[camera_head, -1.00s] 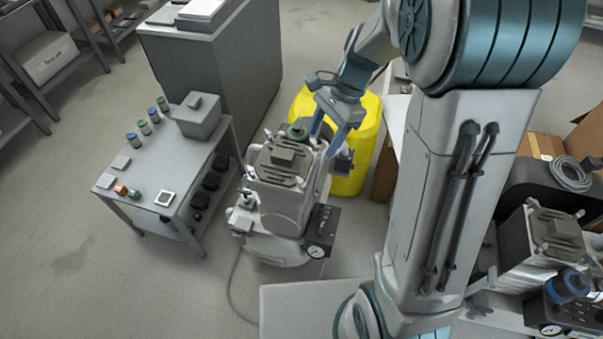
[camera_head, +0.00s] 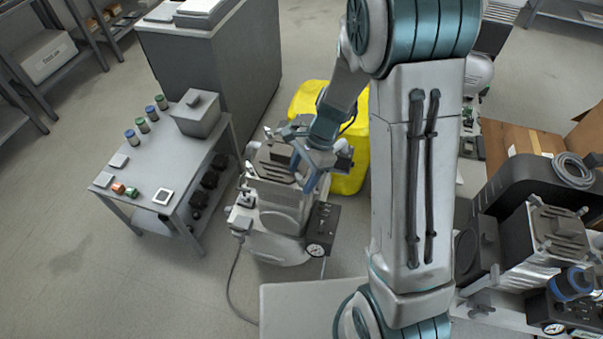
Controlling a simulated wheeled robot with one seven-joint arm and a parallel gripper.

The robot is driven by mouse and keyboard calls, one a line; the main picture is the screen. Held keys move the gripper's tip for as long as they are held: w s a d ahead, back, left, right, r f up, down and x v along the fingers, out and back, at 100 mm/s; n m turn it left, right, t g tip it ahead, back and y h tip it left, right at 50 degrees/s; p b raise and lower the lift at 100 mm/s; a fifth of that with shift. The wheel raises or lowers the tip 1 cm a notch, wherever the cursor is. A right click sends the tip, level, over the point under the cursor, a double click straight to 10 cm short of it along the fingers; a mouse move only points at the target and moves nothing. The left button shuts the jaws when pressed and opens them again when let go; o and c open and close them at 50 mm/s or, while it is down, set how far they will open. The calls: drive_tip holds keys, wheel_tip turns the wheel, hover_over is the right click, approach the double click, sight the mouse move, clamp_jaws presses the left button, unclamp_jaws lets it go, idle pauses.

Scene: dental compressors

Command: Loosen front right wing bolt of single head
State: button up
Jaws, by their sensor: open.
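A compressor (camera_head: 278,218) with a ribbed grey head (camera_head: 270,165) stands on the floor at the picture's centre; I take it to be the single head unit. My gripper (camera_head: 304,182) is open and points down over the right side of this head, with its blue-grey fingers close to the head's right edge. The fingers and wrist hide part of the head there, and I cannot make out the front right wing bolt. Whether the fingers touch anything is unclear. A light fitting (camera_head: 246,198) shows at the head's front left.
A grey cart (camera_head: 165,185) with a box, jars and small parts stands left. A yellow bin (camera_head: 350,165) is close behind the compressor. Another compressor (camera_head: 545,240) and a cardboard box (camera_head: 520,140) are at the right. The floor at lower left is clear.

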drive_tip(key=c, duration=1)
drive_tip(key=shift+n, duration=0.3)
drive_tip(key=n+g+h+p, duration=0.1)
drive_tip(key=n, duration=0.2)
drive_tip(key=shift+w+a+n, duration=0.1)
drive_tip(key=shift+w+n, duration=0.05)
drive_tip(key=shift+n, duration=0.25)
drive_tip(key=n, duration=0.2)
drive_tip(key=n+g+h+p, duration=0.1)
drive_tip(key=n, duration=0.1)
drive_tip(key=shift+a+h, duration=0.1)
drive_tip(key=shift+h, duration=0.2)
drive_tip(key=n, duration=0.2)
drive_tip(key=n+h, duration=0.1)
drive_tip(key=n, duration=0.2)
drive_tip(key=shift+w+a+h, duration=0.1)
drive_tip(key=shift+a+h, duration=0.05)
drive_tip(key=shift+h, duration=0.15)
drive_tip(key=n+h, duration=0.1)
drive_tip(key=n, duration=0.3)
drive_tip(key=shift+a+h, duration=0.1)
drive_tip(key=shift+h, duration=0.3)
drive_tip(key=shift+n, duration=0.4)
